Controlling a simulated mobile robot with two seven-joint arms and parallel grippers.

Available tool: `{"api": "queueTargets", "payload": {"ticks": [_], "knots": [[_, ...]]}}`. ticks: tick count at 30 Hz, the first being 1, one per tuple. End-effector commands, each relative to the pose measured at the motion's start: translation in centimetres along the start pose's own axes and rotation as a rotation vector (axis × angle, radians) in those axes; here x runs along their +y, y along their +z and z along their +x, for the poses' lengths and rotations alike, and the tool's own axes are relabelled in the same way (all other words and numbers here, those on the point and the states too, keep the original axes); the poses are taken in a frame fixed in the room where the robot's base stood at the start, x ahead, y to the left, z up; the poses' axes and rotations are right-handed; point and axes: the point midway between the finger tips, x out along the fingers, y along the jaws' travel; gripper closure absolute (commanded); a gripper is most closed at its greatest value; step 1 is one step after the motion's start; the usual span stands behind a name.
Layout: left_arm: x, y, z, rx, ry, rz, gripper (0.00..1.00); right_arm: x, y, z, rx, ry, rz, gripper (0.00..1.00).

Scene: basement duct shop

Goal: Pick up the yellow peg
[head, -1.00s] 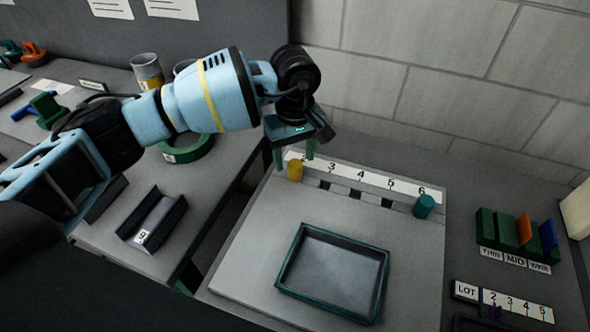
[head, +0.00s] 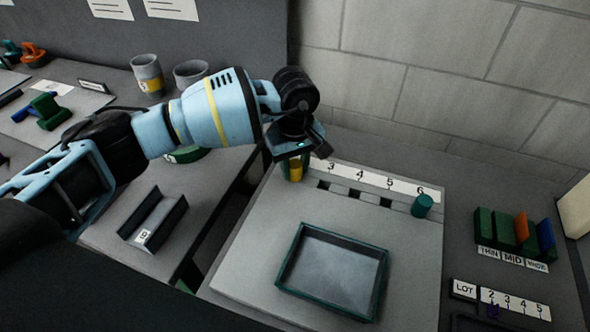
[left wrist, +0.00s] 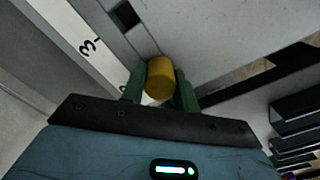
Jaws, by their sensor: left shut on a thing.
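The yellow peg (head: 295,171) stands at the left end of the numbered row on the grey board, partly hidden by my gripper in the head view. In the left wrist view the yellow peg (left wrist: 160,78) sits between the two green fingers. My left gripper (head: 293,170) has come down over it from above. In the left wrist view the left gripper (left wrist: 160,88) is shut on the peg, one finger at each side. I cannot tell whether the peg is still in its hole. My right gripper is not in view.
A teal peg (head: 422,205) stands at the right end of the row, near the 6. Empty square holes lie between the pegs. A green-rimmed tray (head: 283,272) is in front on the board. Coloured blocks (head: 504,228) stand at the right, and a wall rises behind.

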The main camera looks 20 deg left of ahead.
Motion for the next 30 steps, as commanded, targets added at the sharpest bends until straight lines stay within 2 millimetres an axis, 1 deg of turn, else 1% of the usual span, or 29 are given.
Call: {"api": "queueTargets", "payload": {"ticks": [6, 10, 14, 17, 22, 30], "knots": [[0.0, 0.0, -0.2, 0.000, 0.001, 0.000, 0.93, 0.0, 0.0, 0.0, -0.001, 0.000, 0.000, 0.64], [0.0, 0.0, -0.8, 0.000, 0.000, 0.000, 0.93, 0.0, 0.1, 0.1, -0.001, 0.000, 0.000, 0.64], [0.1, -0.1, -2.2, 0.002, 0.002, 0.000, 0.93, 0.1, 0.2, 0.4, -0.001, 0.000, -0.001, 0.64], [-0.1, 0.0, -3.7, 0.001, 0.002, 0.001, 0.93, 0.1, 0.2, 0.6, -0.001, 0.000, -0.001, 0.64], [-1.8, 2.3, -3.8, 0.001, 0.000, 0.004, 0.93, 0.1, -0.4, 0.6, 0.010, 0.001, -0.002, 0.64], [-5.2, 6.8, -4.3, 0.000, 0.000, 0.004, 0.93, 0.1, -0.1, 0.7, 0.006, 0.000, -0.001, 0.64]]}}
